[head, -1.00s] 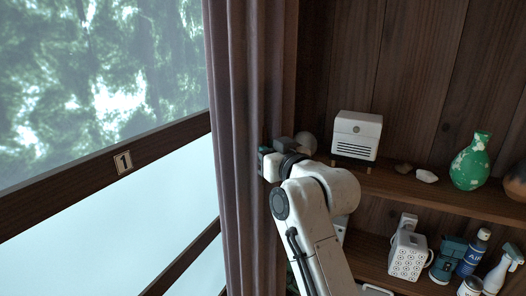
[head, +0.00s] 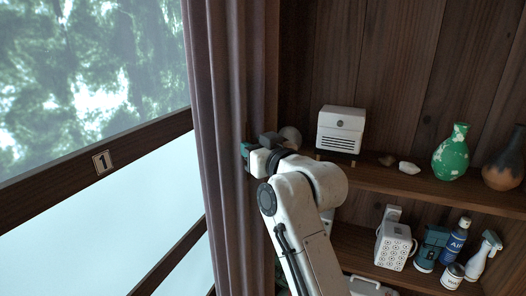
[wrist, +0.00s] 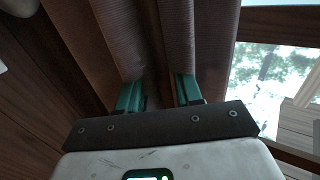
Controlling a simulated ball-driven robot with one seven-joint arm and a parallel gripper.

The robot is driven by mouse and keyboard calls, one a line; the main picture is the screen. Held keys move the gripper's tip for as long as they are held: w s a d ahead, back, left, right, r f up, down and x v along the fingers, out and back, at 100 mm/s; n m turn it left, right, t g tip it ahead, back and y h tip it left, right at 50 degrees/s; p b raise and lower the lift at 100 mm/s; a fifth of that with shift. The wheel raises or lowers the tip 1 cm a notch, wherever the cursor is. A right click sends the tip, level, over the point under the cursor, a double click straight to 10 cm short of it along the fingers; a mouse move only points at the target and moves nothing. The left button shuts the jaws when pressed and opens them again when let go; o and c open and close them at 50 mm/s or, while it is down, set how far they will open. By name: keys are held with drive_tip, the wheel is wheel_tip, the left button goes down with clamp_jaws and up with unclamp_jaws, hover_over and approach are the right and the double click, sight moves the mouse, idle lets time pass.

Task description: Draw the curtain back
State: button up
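The mauve-brown curtain (head: 230,110) hangs in long vertical folds at the right side of the window, and the glass to its left is uncovered. My gripper (head: 246,156) is at the curtain's right part, at about the height of the upper shelf. In the wrist view, the teal fingers of my gripper (wrist: 160,92) stand clearly apart and point into the curtain (wrist: 125,45). Cloth folds lie between and beyond the fingers. No tight pinch shows on the cloth. The fingertips are partly hidden by the folds.
The window (head: 90,70) has dark rails and a plate marked 1 (head: 104,162). Right of the curtain, a wooden shelf (head: 385,180) bears a white box (head: 341,129), a green vase (head: 450,152) and a brown vase (head: 503,170). Bottles and a patterned white holder (head: 394,247) stand below.

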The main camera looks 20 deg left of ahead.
drive_tip(key=b+v, duration=0.1)
drive_tip(key=v, duration=0.9)
drive_tip(key=s+d+f+m+g+h, duration=0.1)
drive_tip(key=s+d+f+m+h, duration=0.15)
drive_tip(key=d+f, duration=0.6)
drive_tip(key=s+d+f+m+g+h, duration=0.15)
drive_tip(key=s+d+f+h, duration=0.35)
drive_tip(key=f, duration=0.7)
drive_tip(key=s+d+f+m+h, duration=0.1)
drive_tip(key=s+d+f+m, duration=0.1)
drive_tip(key=d+f, duration=0.7)
drive_tip(key=s+d+f+m+g+h, duration=0.1)
drive_tip(key=s+d+f, duration=0.4)
drive_tip(key=s, duration=0.5)
drive_tip(key=s+d+f+m+g+h, duration=0.2)
drive_tip(key=s+d, duration=0.4)
drive_tip(key=s, duration=0.4)
drive_tip(key=s+d+f+m+g+h, duration=0.1)
drive_tip(key=s+d+f+g+h, duration=0.2)
drive_tip(key=s+d+f, duration=0.3)
drive_tip(key=s+f+g, duration=0.1)
drive_tip(key=s, duration=0.3)
drive_tip(key=shift+d+f+m, duration=0.35)
drive_tip(key=shift+m, duration=0.05)
